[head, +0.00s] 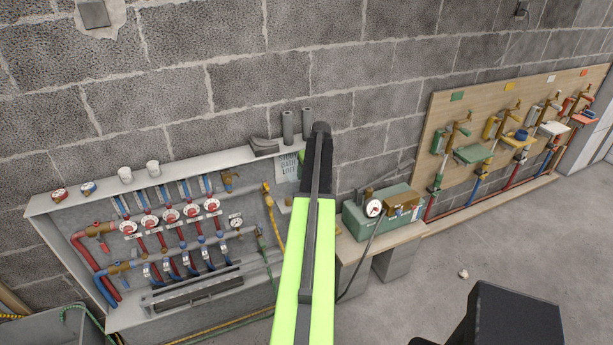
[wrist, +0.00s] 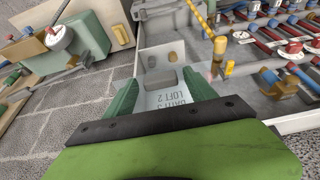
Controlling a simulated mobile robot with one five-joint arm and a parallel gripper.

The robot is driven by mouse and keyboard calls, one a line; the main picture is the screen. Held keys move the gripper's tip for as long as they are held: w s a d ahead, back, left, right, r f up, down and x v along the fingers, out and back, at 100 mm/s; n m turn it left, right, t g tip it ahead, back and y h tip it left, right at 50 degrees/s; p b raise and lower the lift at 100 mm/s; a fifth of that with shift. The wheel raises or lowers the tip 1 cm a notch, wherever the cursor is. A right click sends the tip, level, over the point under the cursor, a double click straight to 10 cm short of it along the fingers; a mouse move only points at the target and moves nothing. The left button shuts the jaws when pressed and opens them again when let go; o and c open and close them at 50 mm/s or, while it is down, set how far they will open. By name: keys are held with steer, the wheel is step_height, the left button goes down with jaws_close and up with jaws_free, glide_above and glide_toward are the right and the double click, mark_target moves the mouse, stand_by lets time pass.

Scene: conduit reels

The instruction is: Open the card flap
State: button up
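A pale card (wrist: 172,100) with printed lettering, reading something like "LOFT 2", shows upside down between my gripper's fingers in the wrist view. In the head view the card (head: 287,166) hangs on the right end of the grey manifold cabinet, partly hidden by my arm. My gripper (wrist: 160,86) is open, with one green finger on either side of the card. Nothing is held. I cannot tell whether the fingertips touch anything. In the head view my arm hides most of the gripper.
The cabinet (head: 222,166) holds red and blue pipes with several valves. Grey pipe offcuts (head: 288,127) stand on its top. A green pump box with a gauge (head: 373,208) sits on a bench to the right. A wooden board (head: 440,128) with taps runs along the wall. Open floor lies at the right.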

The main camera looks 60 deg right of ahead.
steer(key=shift+r, duration=0.1)
steer(key=p+v, duration=1.6)
steer(key=v, duration=0.1)
steer(key=shift+s+r, duration=0.1)
